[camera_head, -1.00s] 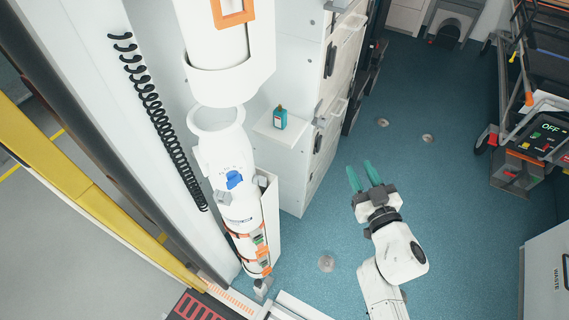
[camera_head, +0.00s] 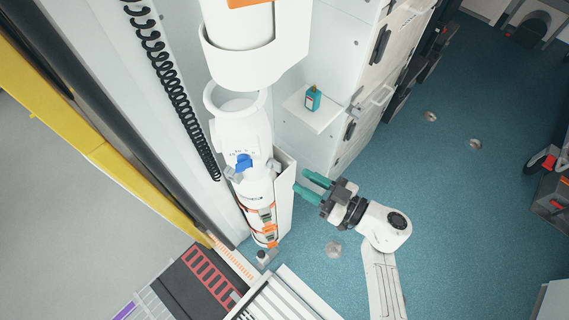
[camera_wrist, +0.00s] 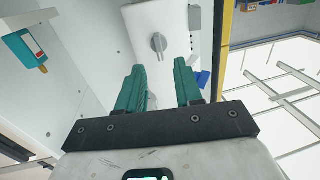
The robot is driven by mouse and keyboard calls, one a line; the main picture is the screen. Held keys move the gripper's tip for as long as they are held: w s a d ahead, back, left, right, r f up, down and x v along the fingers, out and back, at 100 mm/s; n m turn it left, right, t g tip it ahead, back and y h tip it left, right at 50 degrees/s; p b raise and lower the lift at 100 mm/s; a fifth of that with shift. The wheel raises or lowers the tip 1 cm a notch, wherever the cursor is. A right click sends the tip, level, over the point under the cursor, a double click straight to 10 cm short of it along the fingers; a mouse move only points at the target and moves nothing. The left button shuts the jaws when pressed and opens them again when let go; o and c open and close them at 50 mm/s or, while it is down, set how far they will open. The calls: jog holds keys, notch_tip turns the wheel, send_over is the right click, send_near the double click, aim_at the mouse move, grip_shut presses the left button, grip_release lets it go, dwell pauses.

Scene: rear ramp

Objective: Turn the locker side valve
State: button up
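My gripper (camera_head: 302,182) is open and empty, its two teal fingers pointing left toward the white holder (camera_head: 284,200) around the lower part of a white cylinder. In the wrist view the open fingers (camera_wrist: 158,66) frame a white panel (camera_wrist: 145,22) bearing a grey valve knob (camera_wrist: 158,43). The knob lies beyond the fingertips and is not between them. In the head view I cannot make out this knob; the panel's face is turned away. A blue handle (camera_head: 243,161) sits on the cylinder's front, and a blue part (camera_wrist: 203,78) shows beside the right finger in the wrist view.
A teal bottle (camera_head: 313,98) stands on a small white shelf (camera_head: 312,118) above the gripper; it also shows in the wrist view (camera_wrist: 24,47). White lockers (camera_head: 365,95) rise behind. A metal-edged ramp (camera_head: 270,300) lies below.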

aim_at(280, 169)
jog(key=x, duration=0.7)
jog(key=shift+a+r, duration=0.1)
grip_shut()
jog(key=shift+n, duration=2.2)
grip_release()
jog(key=v, duration=1.1)
